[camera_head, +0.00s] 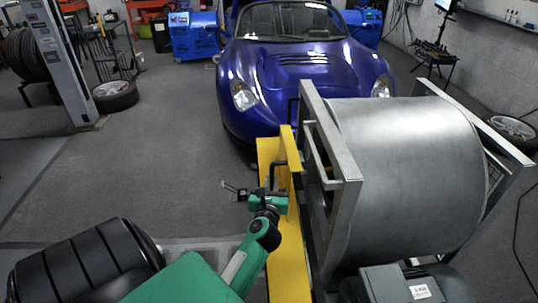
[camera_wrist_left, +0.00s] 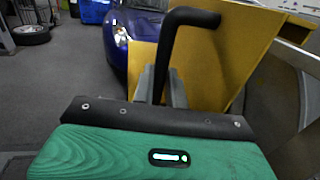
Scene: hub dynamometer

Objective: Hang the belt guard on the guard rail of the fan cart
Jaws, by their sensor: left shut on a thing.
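The yellow belt guard (camera_head: 268,158) stands upright as an angled plate just left of the fan cart (camera_head: 405,170), a large grey drum in a metal frame. Its black bent handle (camera_wrist_left: 190,17) shows in the left wrist view, with the yellow plate (camera_wrist_left: 228,45) behind it. My left gripper (camera_head: 274,187) is shut on this handle; its grey fingers (camera_wrist_left: 162,85) are around the handle's lower part. The cart's left metal frame with its rails (camera_head: 330,165) is close beside the guard. I cannot tell whether guard and rail touch. My right gripper is not in view.
A blue car (camera_head: 300,65) stands behind the guard and cart. A black ribbed roller or tyre (camera_head: 85,262) is at lower left, and a grey motor box (camera_head: 400,284) at lower right. A grey post (camera_head: 58,60) stands at far left. The floor left of the guard is clear.

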